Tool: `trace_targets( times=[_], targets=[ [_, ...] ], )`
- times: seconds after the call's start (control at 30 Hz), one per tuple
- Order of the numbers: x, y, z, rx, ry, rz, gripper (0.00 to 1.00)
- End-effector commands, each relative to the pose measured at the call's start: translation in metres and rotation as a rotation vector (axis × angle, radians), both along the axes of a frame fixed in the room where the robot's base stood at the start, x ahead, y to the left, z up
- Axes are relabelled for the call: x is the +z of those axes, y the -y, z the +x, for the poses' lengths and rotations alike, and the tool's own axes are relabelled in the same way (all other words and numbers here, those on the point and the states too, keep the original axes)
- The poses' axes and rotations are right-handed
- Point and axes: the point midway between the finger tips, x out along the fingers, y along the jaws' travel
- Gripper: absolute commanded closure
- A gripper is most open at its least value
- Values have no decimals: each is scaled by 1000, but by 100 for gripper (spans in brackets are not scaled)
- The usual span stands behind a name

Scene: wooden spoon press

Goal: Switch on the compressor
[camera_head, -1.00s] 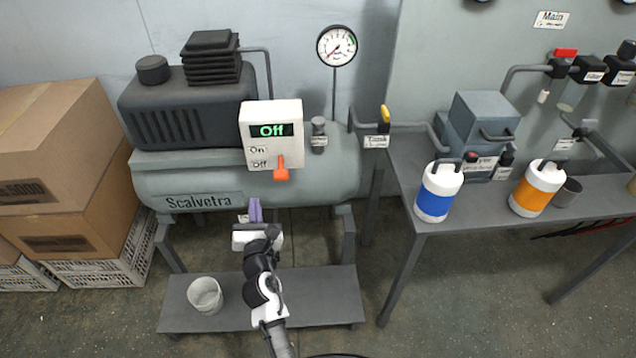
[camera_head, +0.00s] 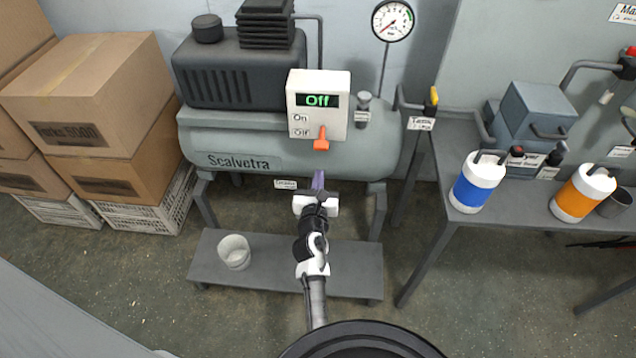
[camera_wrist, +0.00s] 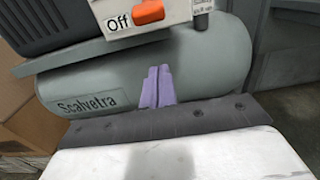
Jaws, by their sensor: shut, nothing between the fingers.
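The compressor (camera_head: 245,152) is a grey-blue tank marked Scalvetra with a dark motor housing on top. Its white switch box (camera_head: 339,92) has a display (camera_head: 318,100) that reads Off in green. The orange lever (camera_head: 321,140) points down beside the lower Off label. The lever also shows at the top of the wrist view (camera_wrist: 149,12). My gripper (camera_head: 318,180) has purple fingers pressed together and empty. It is below the switch box, near the tank's lower edge, apart from the lever. In the wrist view the fingers (camera_wrist: 158,88) appear in front of the tank.
A pressure gauge (camera_head: 392,20) stands behind the tank, its needle at the low end. A yellow-handled valve (camera_head: 434,97) is to the right. A table (camera_head: 450,226) with blue and orange canisters is at right. Boxes (camera_head: 95,85) stand at left. A white bucket (camera_head: 234,252) sits on the low shelf.

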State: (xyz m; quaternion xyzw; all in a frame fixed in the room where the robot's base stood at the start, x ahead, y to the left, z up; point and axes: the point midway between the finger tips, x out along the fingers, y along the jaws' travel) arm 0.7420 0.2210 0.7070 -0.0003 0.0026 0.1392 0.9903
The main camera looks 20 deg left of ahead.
Motion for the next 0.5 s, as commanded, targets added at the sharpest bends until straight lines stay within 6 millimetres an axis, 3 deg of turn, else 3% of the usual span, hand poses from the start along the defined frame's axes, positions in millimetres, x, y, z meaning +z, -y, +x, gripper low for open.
trace_targets(
  times=[0.3, 0.5],
  targets=[
    [1, -17, 58, 1, 2, 1, 100],
    [31, -13, 46, 1, 1, 1, 100]
  ],
)
